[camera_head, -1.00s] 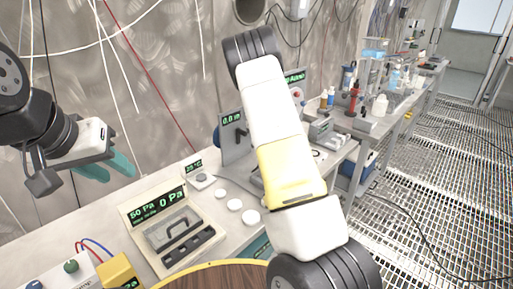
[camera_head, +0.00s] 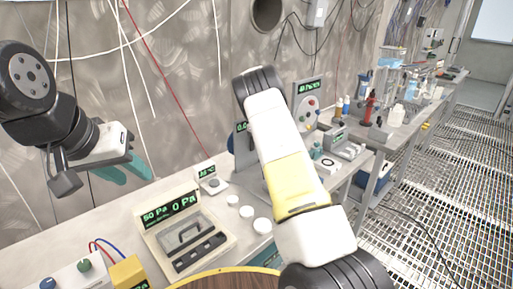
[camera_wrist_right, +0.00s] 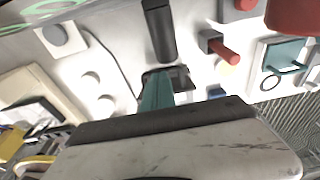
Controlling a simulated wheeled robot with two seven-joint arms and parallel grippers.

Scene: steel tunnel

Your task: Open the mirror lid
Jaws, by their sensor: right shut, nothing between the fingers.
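I cannot tell for certain which thing is the mirror lid. A grey upright panel (camera_head: 241,137) with a green readout stands on the bench in the head view, mostly hidden behind my right arm. In the right wrist view, my right gripper (camera_wrist_right: 157,88) has its teal fingers together and empty. They point at a black block (camera_wrist_right: 180,78) on a pale surface, with a black bar (camera_wrist_right: 159,32) just beyond; contact is unclear. My left gripper (camera_head: 124,172) hangs in the air above the bench's left part, its teal fingers apart and empty, away from the panel.
A beige pressure box (camera_head: 185,238) with a handle and a yellow block (camera_head: 128,272) stand at front left. Several white discs (camera_head: 247,212) lie beside the box. A round wooden top (camera_head: 225,283) is at the front. Bottles (camera_head: 370,105) stand farther along.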

